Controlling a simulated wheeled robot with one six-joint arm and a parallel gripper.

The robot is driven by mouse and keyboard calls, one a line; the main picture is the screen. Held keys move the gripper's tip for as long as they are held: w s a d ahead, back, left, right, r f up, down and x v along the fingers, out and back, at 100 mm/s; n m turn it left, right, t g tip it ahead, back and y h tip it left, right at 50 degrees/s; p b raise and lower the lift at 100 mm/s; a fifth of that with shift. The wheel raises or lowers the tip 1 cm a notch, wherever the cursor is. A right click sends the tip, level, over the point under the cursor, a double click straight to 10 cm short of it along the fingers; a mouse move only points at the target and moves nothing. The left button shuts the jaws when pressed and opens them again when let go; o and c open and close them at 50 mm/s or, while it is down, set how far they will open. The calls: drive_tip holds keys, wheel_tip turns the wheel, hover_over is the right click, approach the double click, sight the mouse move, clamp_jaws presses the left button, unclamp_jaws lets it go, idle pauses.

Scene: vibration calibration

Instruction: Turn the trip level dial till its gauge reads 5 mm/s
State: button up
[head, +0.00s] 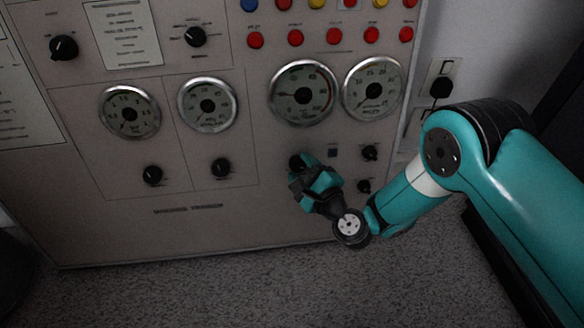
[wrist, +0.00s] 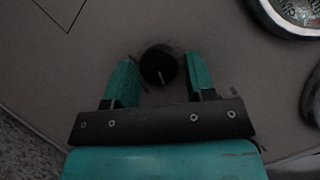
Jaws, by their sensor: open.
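A black round dial (wrist: 158,62) sits between the two teal fingers of my open gripper (wrist: 161,68) in the wrist view. A gap shows on each side of it, so the fingers look apart from it. A pale pointer mark on the dial points toward my palm. In the head view the dial (head: 296,160) is partly hidden behind my gripper (head: 303,172). Above it is a large round gauge (head: 303,93); its scale is too blurred to read. I cannot read a label that names the trip level dial.
Three more gauges, at far left (head: 129,111), left (head: 207,105) and right (head: 372,89), line the panel. Small black knobs (head: 369,152) (head: 364,186) are close right of my gripper. Two knobs (head: 152,175) (head: 221,167) are to the left. Red buttons (head: 334,36) run along the top.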

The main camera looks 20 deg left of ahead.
drive_tip(key=shift+a, duration=0.1)
drive_tip(key=shift+s, duration=0.1)
drive_tip(key=c, duration=0.6)
drive_tip(key=shift+r+n+g+p, duration=0.25)
drive_tip(key=shift+n+p, duration=0.25)
drive_tip(key=shift+p, duration=0.3)
